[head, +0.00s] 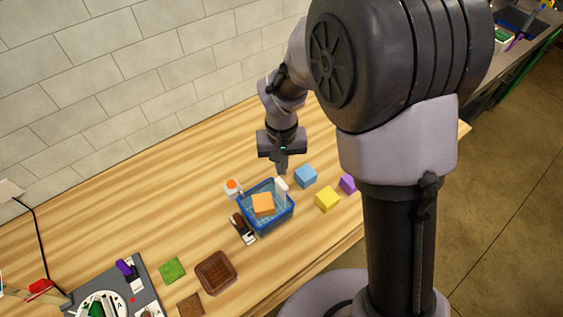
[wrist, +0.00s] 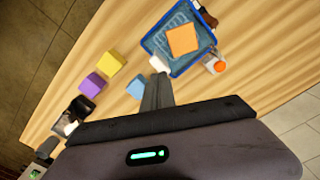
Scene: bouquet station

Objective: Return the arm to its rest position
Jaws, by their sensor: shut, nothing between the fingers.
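My gripper (head: 282,170) hangs from the bent arm above the wooden table (head: 130,225), close to the back right of a blue basket (head: 285,221). Its fingers also show in the wrist view (wrist: 158,90), pressed together with nothing between them. The gripper points down and appears apart from the objects below. An orange block (head: 263,203) lies in the basket. A white object (head: 281,185) is at the basket's upper right edge; I cannot tell exactly what it is.
Blue (head: 305,176), yellow (head: 327,200) and purple (head: 348,183) cubes stand right of the basket. An orange-topped white container (head: 233,188) stands to its left. A brown tray (head: 216,272), green square (head: 172,270) and grey board (head: 145,284) lie front left. A tiled wall backs the table.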

